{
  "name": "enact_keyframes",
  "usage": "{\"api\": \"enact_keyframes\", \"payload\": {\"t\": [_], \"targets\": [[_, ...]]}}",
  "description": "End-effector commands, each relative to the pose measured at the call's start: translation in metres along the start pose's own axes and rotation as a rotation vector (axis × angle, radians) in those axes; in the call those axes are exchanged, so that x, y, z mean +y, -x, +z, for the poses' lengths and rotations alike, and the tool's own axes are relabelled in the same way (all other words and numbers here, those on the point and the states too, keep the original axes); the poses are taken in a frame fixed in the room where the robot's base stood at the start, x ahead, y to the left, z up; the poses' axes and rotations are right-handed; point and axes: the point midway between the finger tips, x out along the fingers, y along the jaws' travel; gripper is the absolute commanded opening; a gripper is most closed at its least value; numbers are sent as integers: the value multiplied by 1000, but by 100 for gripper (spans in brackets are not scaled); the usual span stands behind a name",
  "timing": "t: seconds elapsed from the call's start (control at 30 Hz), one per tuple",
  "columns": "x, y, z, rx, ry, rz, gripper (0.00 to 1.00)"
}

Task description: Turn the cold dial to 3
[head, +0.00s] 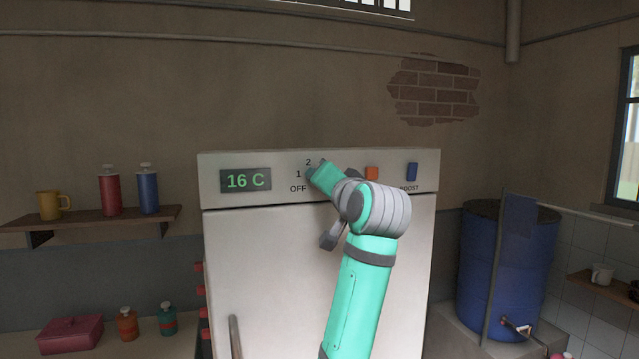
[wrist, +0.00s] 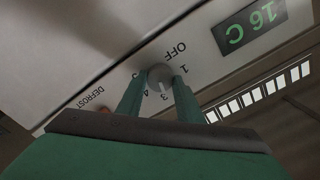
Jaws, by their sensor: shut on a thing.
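The cold dial (wrist: 159,73) is a round grey knob on the fridge's pale top panel (head: 290,160). In the wrist view, which is turned over, its white pointer line points at or very near the 3. The marks OFF, 1, 3 and 4 show around it; the 2 is hidden by a finger there but shows in the head view. My gripper (wrist: 160,82) is shut on the dial, with one green finger on each side. In the head view my gripper (head: 318,175) covers most of the dial.
A display (head: 246,181) left of the dial reads 16 C. An orange button (head: 372,173) and a blue switch (head: 412,171) sit to the right on the panel. A shelf (head: 90,220) with a mug and bottles is at left, a blue barrel (head: 480,270) at right.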

Motion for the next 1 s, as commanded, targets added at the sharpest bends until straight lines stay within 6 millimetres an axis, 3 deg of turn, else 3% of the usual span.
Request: {"api": "enact_keyframes", "payload": {"t": [0.4,0.93,0.97,1.0], "targets": [[0,-1,1,-4,-183,0,11],[-2,-2,4,-9,-207,-2,11],[-2,-2,4,-9,-207,-2,35],[-2,-2,4,-9,-207,-2,45]]}}
